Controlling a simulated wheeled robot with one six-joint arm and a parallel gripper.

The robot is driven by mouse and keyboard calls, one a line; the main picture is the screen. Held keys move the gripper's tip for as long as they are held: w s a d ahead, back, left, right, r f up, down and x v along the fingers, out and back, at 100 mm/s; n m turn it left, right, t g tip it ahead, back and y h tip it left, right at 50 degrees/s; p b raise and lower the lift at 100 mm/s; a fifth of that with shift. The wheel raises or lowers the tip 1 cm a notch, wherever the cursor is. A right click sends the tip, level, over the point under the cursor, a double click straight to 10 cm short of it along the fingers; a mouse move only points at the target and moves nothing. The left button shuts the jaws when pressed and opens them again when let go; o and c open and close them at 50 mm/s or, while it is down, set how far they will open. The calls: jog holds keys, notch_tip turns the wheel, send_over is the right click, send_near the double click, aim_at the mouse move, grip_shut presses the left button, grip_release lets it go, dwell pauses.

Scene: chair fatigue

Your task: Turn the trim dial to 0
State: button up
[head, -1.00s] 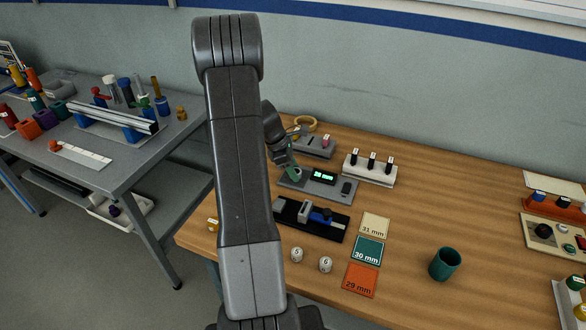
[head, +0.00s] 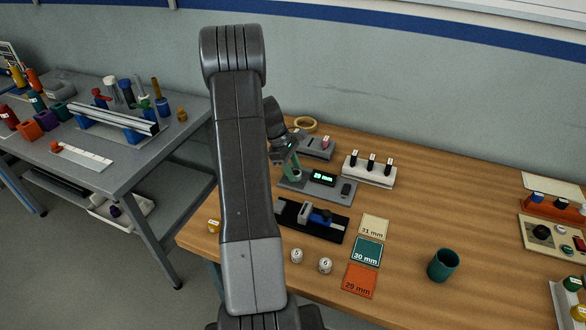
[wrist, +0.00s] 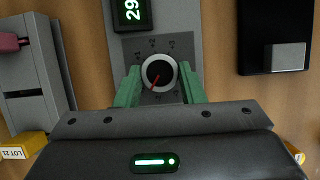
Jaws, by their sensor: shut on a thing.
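The trim dial (wrist: 158,73) is a dark round knob with a pale rim and a red pointer line on a grey plate. In the wrist view its pointer aims down and slightly left. In the head view my gripper (head: 291,170) is at the left end of the grey dial unit (head: 337,194), with the dial hidden. The lit display (wrist: 131,10) beside the dial begins with 29.
A black slide fixture (head: 311,220) with a blue part lies in front of the unit. Coloured mm cards (head: 367,250) and a green cup (head: 443,265) lie further right.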

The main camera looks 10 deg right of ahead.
jog(key=m+y, duration=0.1)
jog(key=m, duration=0.1)
jog(key=m+g, duration=0.1)
jog(key=m, duration=0.2)
jog(key=shift+w+d+m+y, duration=0.2)
jog(key=shift+m+y, duration=0.1)
jog(key=shift+y, duration=0.1)
jog(key=m+y, duration=0.1)
jog(key=m, duration=0.4)
jog(key=shift+d+g+y, duration=0.15)
jog(key=shift+g+y, duration=0.25)
jog(key=o, duration=1)
jog(key=v, duration=1.4)
jog(key=shift+d, duration=0.1)
jog(key=shift+f, duration=0.1)
